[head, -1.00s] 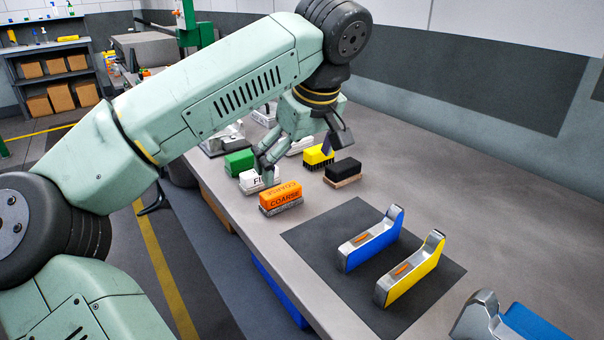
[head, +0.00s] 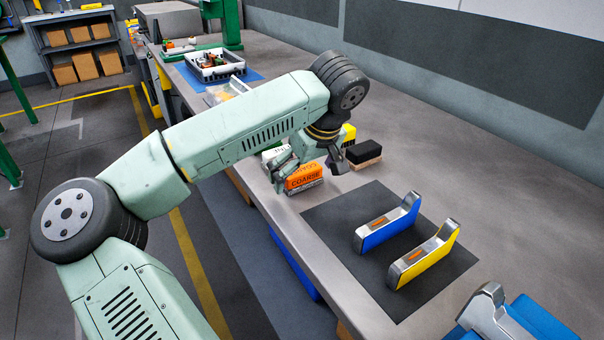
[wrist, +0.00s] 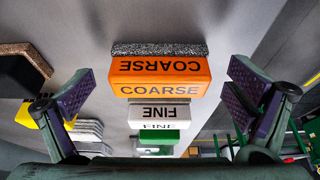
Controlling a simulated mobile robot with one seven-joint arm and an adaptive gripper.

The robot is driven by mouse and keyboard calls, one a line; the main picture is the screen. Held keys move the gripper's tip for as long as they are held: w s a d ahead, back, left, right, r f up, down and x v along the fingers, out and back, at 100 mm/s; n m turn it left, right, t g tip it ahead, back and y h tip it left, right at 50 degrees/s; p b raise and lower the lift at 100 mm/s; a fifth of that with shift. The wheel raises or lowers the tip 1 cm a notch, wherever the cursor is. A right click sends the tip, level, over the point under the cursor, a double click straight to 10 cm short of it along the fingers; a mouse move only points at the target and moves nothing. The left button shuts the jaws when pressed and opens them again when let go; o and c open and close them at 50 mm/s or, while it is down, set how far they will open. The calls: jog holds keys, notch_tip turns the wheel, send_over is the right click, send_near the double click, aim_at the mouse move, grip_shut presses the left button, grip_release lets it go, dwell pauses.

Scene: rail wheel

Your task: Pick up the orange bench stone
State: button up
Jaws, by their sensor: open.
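The orange bench stone (head: 303,178) is a block marked COARSE on a grey gritty base, resting on the bench near its front edge. In the wrist view the orange bench stone (wrist: 160,78) lies centred between my spread fingers, with bench visible on both sides. My gripper (head: 310,168) is open and empty at the stone, one finger on each side of it in the head view. My gripper (wrist: 160,97) also shows in the wrist view, its purple pads apart from the stone. My arm and gripper hide part of the stone's surroundings in the head view.
A white block marked FINE (wrist: 158,111) and a green block (wrist: 157,139) stand in line close to the stone. A black block (head: 364,152) and a yellow one (head: 349,133) sit nearby. Blue (head: 385,232) and yellow (head: 425,260) holders stand on a dark mat (head: 330,225).

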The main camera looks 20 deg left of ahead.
aim_at(301, 168)
jog(key=c, duration=1.4)
jog(key=shift+r, duration=0.1)
jog(key=shift+c, duration=0.2)
jog(key=shift+r+b, duration=0.35)
jog(key=shift+r, duration=0.1)
notch_tip(301, 168, up, 2)
jog(key=shift+b, duration=0.45)
jog(key=s+d+r+b, duration=0.2)
jog(key=s+d+b, duration=0.1)
jog(key=s, duration=1.2)
jog(key=shift+s+b, duration=0.35)
jog(key=shift+b, duration=0.45)
